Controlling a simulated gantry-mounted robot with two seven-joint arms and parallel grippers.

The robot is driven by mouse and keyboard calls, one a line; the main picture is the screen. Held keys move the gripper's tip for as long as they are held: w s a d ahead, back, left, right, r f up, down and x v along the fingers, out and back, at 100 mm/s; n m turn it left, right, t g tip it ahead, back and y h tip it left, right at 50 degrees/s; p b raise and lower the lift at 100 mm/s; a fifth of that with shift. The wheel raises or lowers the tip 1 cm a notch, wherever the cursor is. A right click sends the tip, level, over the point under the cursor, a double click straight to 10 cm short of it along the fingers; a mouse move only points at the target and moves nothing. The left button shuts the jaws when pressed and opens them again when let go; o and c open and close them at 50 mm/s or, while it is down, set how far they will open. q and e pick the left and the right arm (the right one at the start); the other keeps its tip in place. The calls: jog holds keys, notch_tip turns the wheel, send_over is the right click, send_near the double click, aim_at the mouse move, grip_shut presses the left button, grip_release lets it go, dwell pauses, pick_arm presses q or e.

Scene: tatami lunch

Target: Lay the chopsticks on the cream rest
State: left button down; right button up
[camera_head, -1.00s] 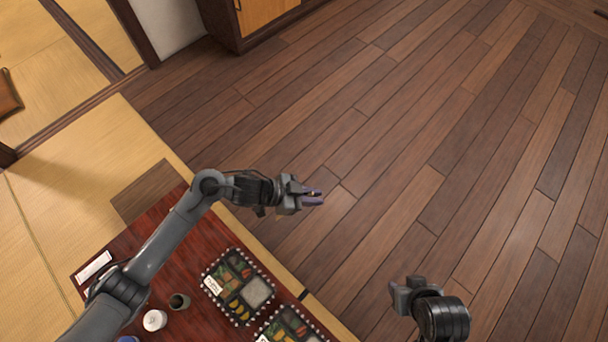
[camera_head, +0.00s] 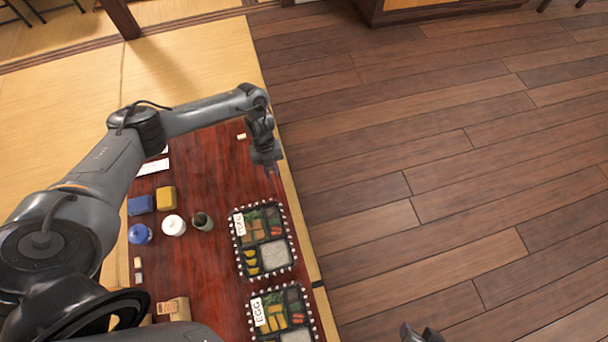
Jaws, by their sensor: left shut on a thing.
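My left gripper (camera_head: 270,165) points down over the far right part of the red-brown table (camera_head: 205,180). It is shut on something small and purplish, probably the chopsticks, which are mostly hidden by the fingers. A small cream block (camera_head: 241,136), possibly the cream rest, lies on the table just left of and beyond this gripper, apart from it. Two more small pale blocks (camera_head: 138,263) lie near the table's left side. My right gripper (camera_head: 408,332) shows only partly at the bottom edge, over the wooden floor; its jaws are unclear.
Two bento boxes (camera_head: 237,257) (camera_head: 316,318) stand along the table's right side. A dark cup (camera_head: 203,221), white jar (camera_head: 174,226), blue pot (camera_head: 139,234), blue block (camera_head: 140,205) and yellow block (camera_head: 166,198) stand left. Table around the gripper is mostly clear.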

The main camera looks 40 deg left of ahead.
pick_arm(q)
jog(key=y+b, duration=0.1)
jog(key=b, duration=0.1)
send_over(250, 173)
jog(key=shift+w+a+f+t, duration=0.15)
jog(key=shift+a+f+t, duration=0.05)
jog(key=shift+f+t, duration=0.15)
jog(key=shift+w+a+b+x, duration=0.1)
jog(key=shift+a+b+x, duration=0.05)
jog(key=shift+b+x, duration=0.9)
jog(key=shift+w+a+b+x, duration=0.1)
jog(key=shift+a+b+x, duration=0.1)
jog(key=shift+b+x, duration=0.85)
jog(key=shift+w+f+b, duration=0.1)
jog(key=shift+f+b, duration=0.75)
jog(key=shift+f, duration=0.3)
jog(key=c, duration=0.5)
grip_release()
jog(key=shift+c, duration=0.2)
jog(key=shift+r, duration=0.15)
jog(key=d+p+v, duration=0.1)
jog(key=p+v, duration=0.5)
jog(key=p, duration=0.1)
jog(key=shift+s+r, duration=0.4)
